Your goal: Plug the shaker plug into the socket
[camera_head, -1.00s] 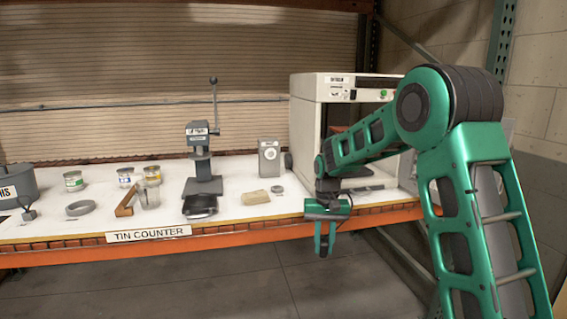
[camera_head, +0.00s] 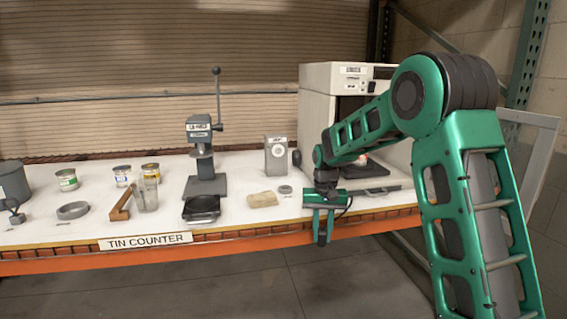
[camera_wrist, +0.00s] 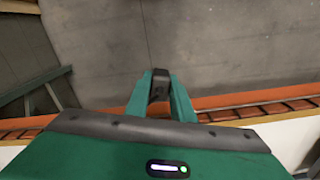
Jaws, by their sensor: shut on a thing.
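My gripper (camera_head: 322,240) points down just in front of the counter's front edge, below the large white cabinet (camera_head: 317,105), which may be the shaker. In the wrist view its green fingers (camera_wrist: 160,90) close around a small dark piece (camera_wrist: 159,84), likely the shaker plug, mostly hidden between them. A thin black cord (camera_head: 346,208) curves beside the gripper in the head view. A grey box with a round pale face (camera_head: 276,156) stands on the counter left of the cabinet; I cannot tell whether it is the socket. No socket is clearly seen.
The counter (camera_head: 240,212) holds a lever press (camera_head: 205,165), a sponge-like block (camera_head: 262,199), a small grey disc (camera_head: 285,190), a glass beaker (camera_head: 147,197) and several tins at the left. The orange front beam (camera_head: 220,246) runs below. The floor in front is clear.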

